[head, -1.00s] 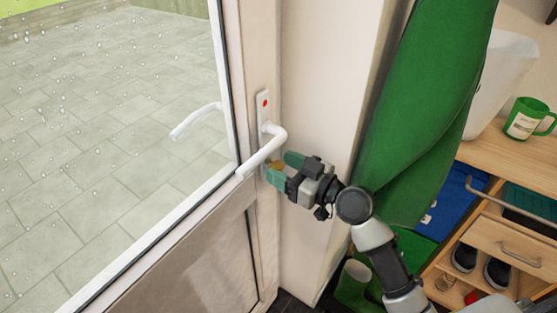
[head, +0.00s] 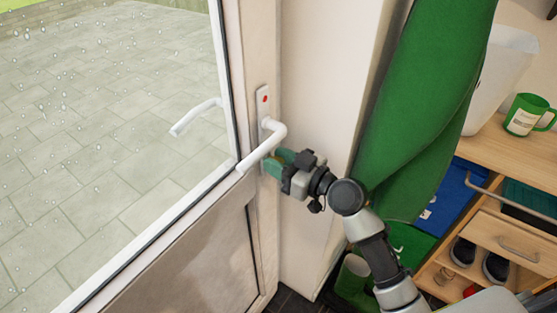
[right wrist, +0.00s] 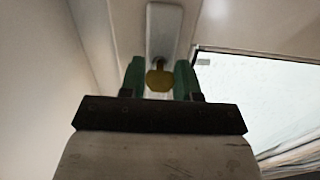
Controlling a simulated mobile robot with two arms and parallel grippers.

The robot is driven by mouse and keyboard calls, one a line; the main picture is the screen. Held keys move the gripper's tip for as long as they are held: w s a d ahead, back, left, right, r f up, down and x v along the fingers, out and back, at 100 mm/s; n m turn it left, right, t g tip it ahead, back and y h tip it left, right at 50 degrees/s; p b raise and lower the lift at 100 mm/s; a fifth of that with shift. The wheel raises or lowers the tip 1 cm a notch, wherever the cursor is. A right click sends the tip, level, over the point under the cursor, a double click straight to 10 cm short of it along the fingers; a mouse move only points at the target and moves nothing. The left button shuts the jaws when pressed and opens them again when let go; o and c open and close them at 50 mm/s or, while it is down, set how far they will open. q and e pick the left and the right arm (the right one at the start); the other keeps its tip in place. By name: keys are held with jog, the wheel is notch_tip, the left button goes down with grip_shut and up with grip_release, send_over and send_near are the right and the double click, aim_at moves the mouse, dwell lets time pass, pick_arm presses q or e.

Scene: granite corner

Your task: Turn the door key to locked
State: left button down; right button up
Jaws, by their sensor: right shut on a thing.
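The white door (head: 235,60) has a lever handle (head: 262,150) on a white plate with a red mark (head: 264,98). My right gripper (head: 273,163) is at the plate just below the handle, its green fingers close together. In the right wrist view the yellow key (right wrist: 159,80) stands between the two fingertips (right wrist: 160,78), at the lower end of the plate (right wrist: 163,35). My right gripper is shut on the key's head. In the head view the fingers and handle hide most of the key. My left gripper is not in view.
The lever handle is just above and left of my right fingers. Wall beside the frame is bare.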

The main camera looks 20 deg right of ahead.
jog(key=shift+m, duration=0.3)
jog(key=m+p, duration=0.1)
jog(key=m, duration=0.2)
jog(key=shift+r+m, duration=0.15)
jog(key=shift+m, duration=0.25)
jog(key=m+p, duration=0.2)
jog(key=m, duration=0.2)
jog(key=shift+m, duration=0.3)
jog(key=m+p, duration=0.1)
jog(key=m, duration=0.3)
jog(key=m+p, duration=0.2)
jog(key=m, duration=0.2)
jog(key=shift+m, duration=0.3)
jog(key=o, duration=0.9)
jog(key=shift+d, duration=0.1)
